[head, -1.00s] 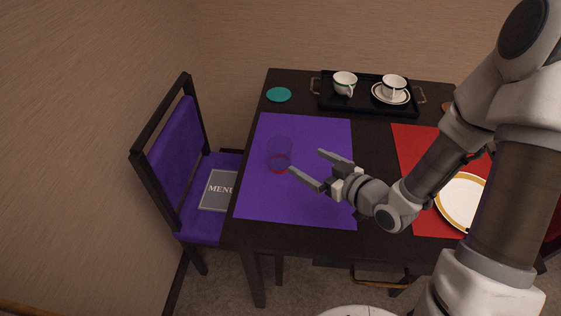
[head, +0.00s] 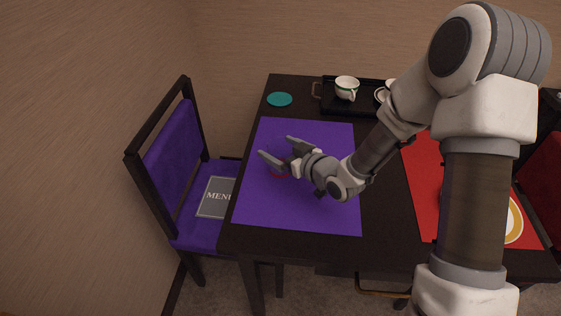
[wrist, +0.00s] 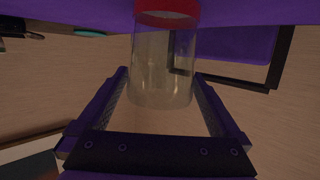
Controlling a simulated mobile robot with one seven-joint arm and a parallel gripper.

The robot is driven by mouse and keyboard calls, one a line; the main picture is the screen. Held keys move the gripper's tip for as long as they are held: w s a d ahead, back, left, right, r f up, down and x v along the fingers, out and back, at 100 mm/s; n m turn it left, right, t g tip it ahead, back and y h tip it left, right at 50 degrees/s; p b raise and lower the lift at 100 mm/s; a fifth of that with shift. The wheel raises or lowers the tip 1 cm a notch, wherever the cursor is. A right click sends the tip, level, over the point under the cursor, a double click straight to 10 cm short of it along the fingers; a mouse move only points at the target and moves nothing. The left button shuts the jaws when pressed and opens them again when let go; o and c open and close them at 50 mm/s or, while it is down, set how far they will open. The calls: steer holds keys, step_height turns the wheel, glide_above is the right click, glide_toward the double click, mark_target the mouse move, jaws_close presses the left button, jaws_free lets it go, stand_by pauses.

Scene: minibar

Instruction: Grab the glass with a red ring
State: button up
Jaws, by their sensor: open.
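The glass with a red ring stands on the purple mat (head: 325,210). In the head view only part of its red ring (head: 279,173) shows clearly; my gripper (head: 273,151) hides much of the rest. In the wrist view the clear glass (wrist: 163,65) appears upside down, with the red ring (wrist: 167,14) at its base near the top edge. My gripper (wrist: 165,100) is open, with one finger on each side of the glass's rim end in that view. I see no contact between the fingers and the glass.
A black tray (head: 327,107) with a white cup (head: 346,87) stands at the back. A teal coaster (head: 279,99) lies at the back left. A red mat (head: 425,180) lies to the right, partly behind my arm. A purple chair (head: 172,145) holding a menu (head: 216,197) stands left of the table.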

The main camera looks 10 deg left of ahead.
steer(key=shift+x, duration=1.35)
steer(key=c, duration=1.3)
steer(key=shift+r, duration=0.1)
